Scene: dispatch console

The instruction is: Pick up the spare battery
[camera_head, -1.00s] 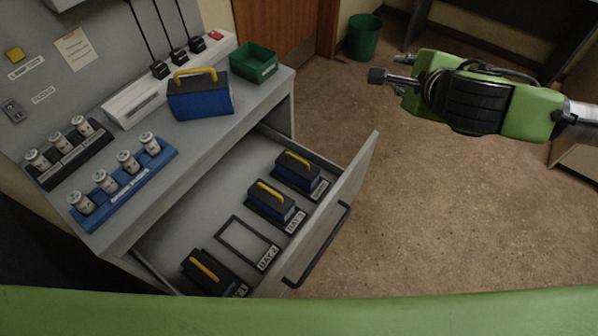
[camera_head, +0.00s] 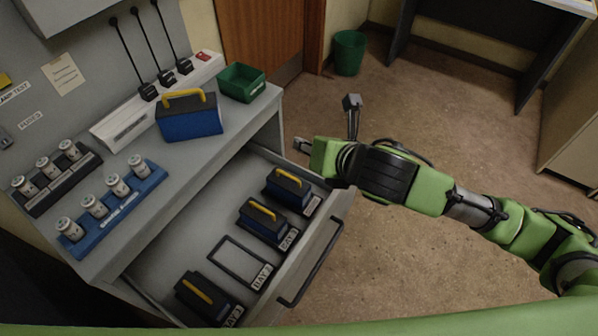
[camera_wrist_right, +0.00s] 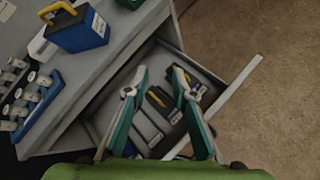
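The drawer (camera_head: 190,240) is pulled open and holds several dark blue batteries with yellow handles. The battery at its far end (camera_head: 288,188) has a label that I cannot read clearly now; in the earlier head frame it looks like SPARE. In the right wrist view this battery (camera_wrist_right: 185,76) is partly behind a finger. My right gripper (camera_head: 326,122) is open and empty, above and beyond the drawer's far end, apart from the batteries. Its two spread fingers (camera_wrist_right: 160,76) frame the drawer in the wrist view. My left gripper is not in view.
Another blue battery (camera_head: 190,122) stands on the counter beside a white charger strip (camera_head: 125,122) and a green bin (camera_head: 241,83). The drawer front (camera_head: 318,250) stands up along the drawer's right side. An empty outlined bay (camera_head: 240,262) lies between batteries.

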